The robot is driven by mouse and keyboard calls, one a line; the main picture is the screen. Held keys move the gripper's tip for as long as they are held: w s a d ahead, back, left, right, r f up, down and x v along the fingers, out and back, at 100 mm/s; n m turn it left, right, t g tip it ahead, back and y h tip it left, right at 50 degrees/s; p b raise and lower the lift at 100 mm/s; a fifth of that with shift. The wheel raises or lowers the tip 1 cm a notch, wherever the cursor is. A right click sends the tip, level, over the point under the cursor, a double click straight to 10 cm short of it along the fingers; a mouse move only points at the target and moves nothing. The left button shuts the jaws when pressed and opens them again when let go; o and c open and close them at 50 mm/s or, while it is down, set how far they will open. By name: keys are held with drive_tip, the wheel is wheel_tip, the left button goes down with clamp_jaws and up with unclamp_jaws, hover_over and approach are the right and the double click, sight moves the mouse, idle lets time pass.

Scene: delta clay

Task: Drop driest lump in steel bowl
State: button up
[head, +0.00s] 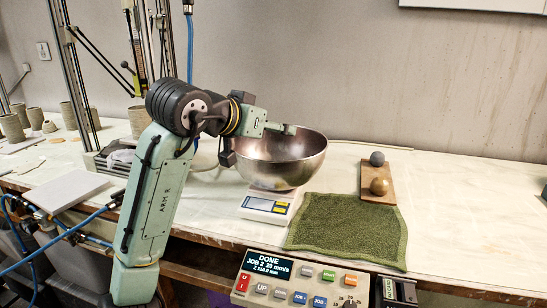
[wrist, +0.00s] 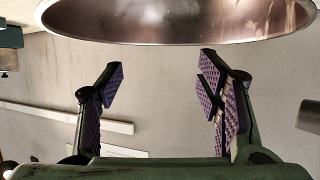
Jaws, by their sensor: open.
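The steel bowl (head: 280,165) stands on a white scale (head: 268,207). Its rim also shows across the top of the wrist view (wrist: 180,33). A grey lump (head: 377,159) and a golden-brown lump (head: 379,186) sit on a small wooden board (head: 376,170) to the right of the bowl; I cannot tell for sure which is driest. My gripper (head: 284,128) is at the bowl's far upper rim in the head view. In the wrist view its purple-padded fingers (wrist: 160,76) are spread apart with nothing between them. The bowl's inside bottom is hidden.
A control panel (head: 300,283) with buttons and a DONE display stands at the front edge. Clay pots (head: 12,128) and a white board (head: 68,190) are at the left.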

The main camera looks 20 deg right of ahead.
drive_tip(key=v, duration=0.7)
drive_tip(key=shift+s+a, duration=0.1)
drive_tip(key=shift+s, duration=0.05)
